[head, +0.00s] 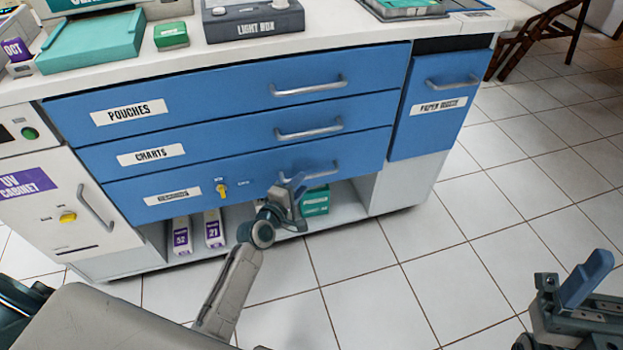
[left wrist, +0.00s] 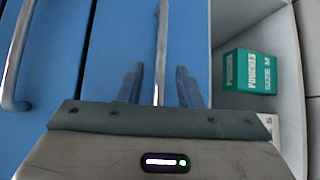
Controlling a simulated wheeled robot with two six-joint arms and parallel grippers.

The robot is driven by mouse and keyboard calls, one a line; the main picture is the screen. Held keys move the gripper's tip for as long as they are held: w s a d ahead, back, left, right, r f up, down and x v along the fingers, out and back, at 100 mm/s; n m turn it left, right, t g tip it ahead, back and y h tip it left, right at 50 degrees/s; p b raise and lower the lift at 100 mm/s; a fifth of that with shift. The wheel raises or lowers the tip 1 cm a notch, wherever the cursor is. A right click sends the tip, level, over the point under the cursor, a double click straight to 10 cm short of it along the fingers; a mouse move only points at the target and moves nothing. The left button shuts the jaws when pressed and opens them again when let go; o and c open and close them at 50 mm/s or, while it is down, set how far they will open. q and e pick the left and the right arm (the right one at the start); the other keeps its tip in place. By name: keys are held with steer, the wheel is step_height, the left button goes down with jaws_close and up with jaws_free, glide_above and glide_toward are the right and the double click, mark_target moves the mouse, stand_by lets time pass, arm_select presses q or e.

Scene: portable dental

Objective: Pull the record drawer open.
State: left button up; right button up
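The record drawer (head: 245,180) is the lowest blue drawer, labelled RECORDS, and looks shut. A yellow key or knob (head: 222,189) sits on its front. Its silver bar handle (head: 325,172) is partly hidden by my left gripper (head: 293,186). In the left wrist view, my left gripper (left wrist: 160,88) is open, with one finger on each side of the handle bar (left wrist: 161,45). Gaps show between the bar and both fingers. My right gripper (head: 570,285) is at the lower right, away from the cabinet, and its opening is unclear.
The POUCHES drawer (head: 190,100) and CHARTS drawer (head: 215,140) are above. A PAPER WASTE front (head: 435,110) is at the right. Boxes stand on the open shelf below, including a green one (head: 316,201). The UV cabinet (head: 50,205) is at the left. Tiled floor (head: 480,240) is clear.

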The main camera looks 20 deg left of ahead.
arm_select(q)
steer(key=b+x, duration=0.1)
steer(key=x, duration=0.3)
steer(key=shift+w+f, duration=0.1)
steer(key=shift+w, duration=0.3)
jaws_close()
